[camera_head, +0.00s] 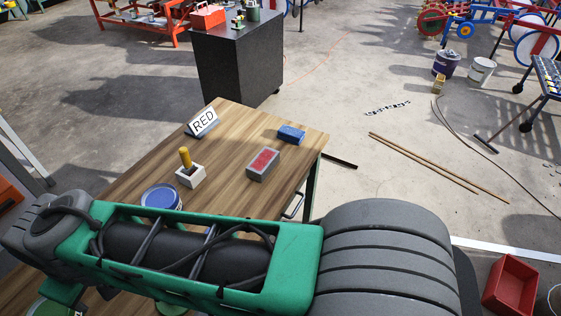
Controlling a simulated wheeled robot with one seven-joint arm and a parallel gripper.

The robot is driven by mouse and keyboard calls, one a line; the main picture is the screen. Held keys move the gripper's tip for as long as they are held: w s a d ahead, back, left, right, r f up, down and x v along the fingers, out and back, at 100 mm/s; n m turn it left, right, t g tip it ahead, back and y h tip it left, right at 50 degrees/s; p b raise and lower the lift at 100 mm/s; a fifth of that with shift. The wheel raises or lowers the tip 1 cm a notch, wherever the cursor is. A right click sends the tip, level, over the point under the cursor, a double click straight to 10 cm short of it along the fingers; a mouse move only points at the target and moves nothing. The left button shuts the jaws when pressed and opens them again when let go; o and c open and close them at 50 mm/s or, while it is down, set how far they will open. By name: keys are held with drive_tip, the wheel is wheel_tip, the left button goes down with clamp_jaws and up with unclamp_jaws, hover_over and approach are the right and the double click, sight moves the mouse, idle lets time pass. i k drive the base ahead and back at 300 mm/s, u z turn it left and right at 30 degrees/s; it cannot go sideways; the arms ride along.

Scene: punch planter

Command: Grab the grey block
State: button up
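A grey block (258,174) with a red top face lies on the wooden table (226,150), right of the middle of the tabletop. A pale grey-white block (189,180) with a yellow peg (185,157) standing upright in it is to its left. A blue block (291,134) lies beyond, near the far right corner. My green and grey arm crosses the lower part of the view, in front of these blocks. My gripper's fingers do not show, so their place relative to the grey block cannot be seen.
A dark cabinet (239,58) stands behind the table. Wooden strips (425,162) lie on the floor; a red bin (511,285) stands lower right.

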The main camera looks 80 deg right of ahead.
sight(263, 164)
drive_tip(key=u, duration=1.75)
drive_tip(key=k, duration=1.25)
